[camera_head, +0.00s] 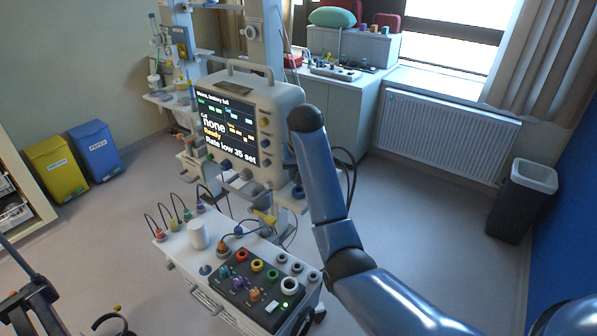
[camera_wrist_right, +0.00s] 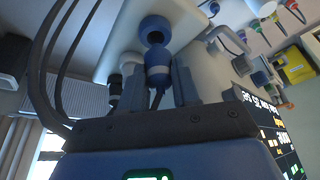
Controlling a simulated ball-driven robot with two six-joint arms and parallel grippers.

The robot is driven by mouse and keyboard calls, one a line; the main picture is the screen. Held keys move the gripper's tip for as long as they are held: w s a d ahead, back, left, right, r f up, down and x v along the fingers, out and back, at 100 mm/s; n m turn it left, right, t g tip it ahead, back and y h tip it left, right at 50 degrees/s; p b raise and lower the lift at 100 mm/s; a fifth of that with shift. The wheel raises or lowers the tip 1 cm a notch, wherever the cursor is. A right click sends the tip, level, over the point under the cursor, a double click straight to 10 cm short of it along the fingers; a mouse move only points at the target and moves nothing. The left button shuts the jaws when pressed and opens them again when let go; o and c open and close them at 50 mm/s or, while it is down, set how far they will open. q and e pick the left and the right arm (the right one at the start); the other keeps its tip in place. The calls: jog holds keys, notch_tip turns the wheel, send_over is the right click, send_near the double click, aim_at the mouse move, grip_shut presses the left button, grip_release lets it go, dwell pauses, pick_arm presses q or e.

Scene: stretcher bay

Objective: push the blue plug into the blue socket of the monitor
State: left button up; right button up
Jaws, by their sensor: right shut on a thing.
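The monitor (camera_head: 245,125) stands at centre-left in the head view, its lit screen facing left of me. My right gripper (camera_wrist_right: 154,78) is shut on the blue plug (camera_wrist_right: 157,73), which has a pale band and a dark cable. The blue socket (camera_wrist_right: 155,29), a round rim with a dark hole, sits on a white panel directly beyond the plug in the right wrist view. The plug lines up close to the socket; I cannot tell whether they touch. My right arm hides the gripper's jaws in the head view.
A white trolley (camera_head: 178,250) with a dark panel of coloured sockets (camera_head: 245,283) stands below the monitor. Several coloured plugs on arched cables stand at its left edge. Dark cables run close beside my right gripper. Open floor (camera_head: 400,215) lies to the right.

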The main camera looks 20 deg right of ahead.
jog(key=shift+f, duration=1.35)
dwell(0.3)
jog(key=o, duration=1.1)
jog(key=shift+r, duration=0.1)
